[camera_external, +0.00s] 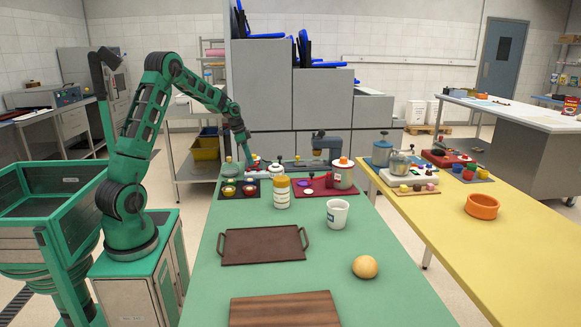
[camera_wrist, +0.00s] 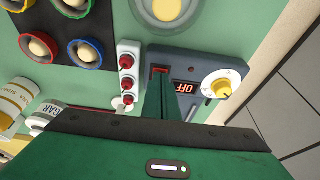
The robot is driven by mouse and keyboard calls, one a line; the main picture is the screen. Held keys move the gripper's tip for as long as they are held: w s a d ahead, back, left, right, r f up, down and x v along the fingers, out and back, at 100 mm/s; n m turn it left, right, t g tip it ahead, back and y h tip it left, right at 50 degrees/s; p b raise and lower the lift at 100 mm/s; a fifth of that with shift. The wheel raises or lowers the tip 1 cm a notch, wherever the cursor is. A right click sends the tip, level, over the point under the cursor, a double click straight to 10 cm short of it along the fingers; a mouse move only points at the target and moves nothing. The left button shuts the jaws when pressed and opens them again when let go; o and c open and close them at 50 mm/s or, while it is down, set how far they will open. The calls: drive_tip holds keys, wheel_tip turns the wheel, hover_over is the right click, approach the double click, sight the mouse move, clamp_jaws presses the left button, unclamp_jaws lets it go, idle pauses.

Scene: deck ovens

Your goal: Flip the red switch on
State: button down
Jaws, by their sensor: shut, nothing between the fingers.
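The red switch (camera_wrist: 160,69) is a small red piece in a dark slot on a dark grey control box (camera_wrist: 205,65) in the wrist view. The box also has a red-lit display (camera_wrist: 186,87) reading OFF, upside down, and a white dial (camera_wrist: 221,84) with a yellow centre. My gripper (camera_wrist: 160,82) is shut and empty, its green fingers reaching to the switch and covering part of it. I cannot tell whether they touch it. In the external view my gripper (camera_external: 245,160) is low at the far end of the green table; the switch is too small to make out there.
A white strip with red knobs (camera_wrist: 128,62) lies just left of the box. Coloured cups (camera_wrist: 85,52) and jars (camera_wrist: 42,115) are further left. A brown tray (camera_external: 264,259), white mug (camera_external: 337,213) and bread roll (camera_external: 365,267) stand nearer on the green table.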

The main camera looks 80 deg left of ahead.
drive_tip(key=shift+s+f, duration=0.25)
drive_tip(key=shift+f, duration=0.05)
drive_tip(key=v, duration=1.4)
drive_tip(key=shift+s, duration=0.2)
drive_tip(key=shift+r, duration=0.1)
drive_tip(key=shift+w+d+r+t, duration=0.15)
drive_tip(key=shift+w+t, duration=0.25)
drive_tip(key=shift+w, duration=0.4)
drive_tip(key=x, duration=1.4)
